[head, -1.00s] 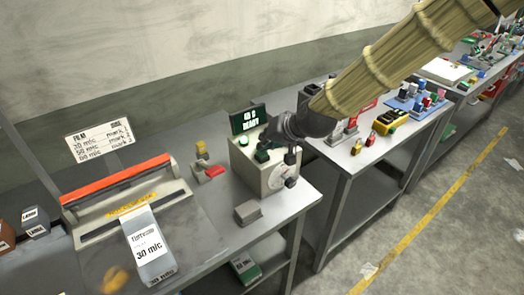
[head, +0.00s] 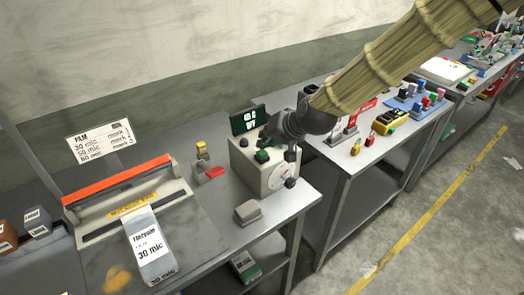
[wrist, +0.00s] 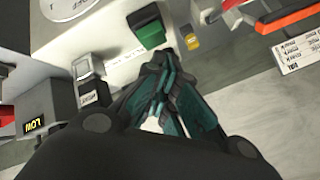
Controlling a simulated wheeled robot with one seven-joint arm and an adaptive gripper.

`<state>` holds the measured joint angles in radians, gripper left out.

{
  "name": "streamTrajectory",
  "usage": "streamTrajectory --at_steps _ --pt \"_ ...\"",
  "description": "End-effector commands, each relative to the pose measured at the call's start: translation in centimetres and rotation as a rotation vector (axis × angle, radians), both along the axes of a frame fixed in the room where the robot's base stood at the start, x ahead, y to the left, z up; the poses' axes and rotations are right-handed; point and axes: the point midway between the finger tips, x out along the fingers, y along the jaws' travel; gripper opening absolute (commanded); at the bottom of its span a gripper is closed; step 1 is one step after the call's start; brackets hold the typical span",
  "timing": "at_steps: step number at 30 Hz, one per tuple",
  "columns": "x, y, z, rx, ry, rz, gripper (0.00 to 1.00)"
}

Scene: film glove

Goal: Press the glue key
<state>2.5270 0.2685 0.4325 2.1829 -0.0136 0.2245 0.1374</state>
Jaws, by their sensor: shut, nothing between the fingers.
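A pale control box (head: 262,178) stands on the near bench with a round dial on its front. A green key (head: 262,156) is on its top; it also shows in the wrist view (wrist: 150,28), where its label is too small to read. A grey block with a black key (wrist: 90,80) lies to its left there. I cannot tell which key is marked glue. My gripper (head: 268,143) is over the box top. In the wrist view its closed, empty fingertips (wrist: 172,62) are just below the green key. Whether they touch it is unclear.
A dark display (head: 245,120) stands behind the box. A film sealer (head: 120,188) with a red bar and a film pack (head: 150,250) are to the left. A yellow-and-red item (head: 207,163) and a grey block (head: 247,211) lie close by. A second bench holds other devices.

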Motion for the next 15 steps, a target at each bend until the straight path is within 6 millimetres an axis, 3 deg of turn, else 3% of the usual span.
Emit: streamTrajectory --at_steps 15 --pt "0.0 0.0 4.1 0.000 -0.001 0.000 0.00"
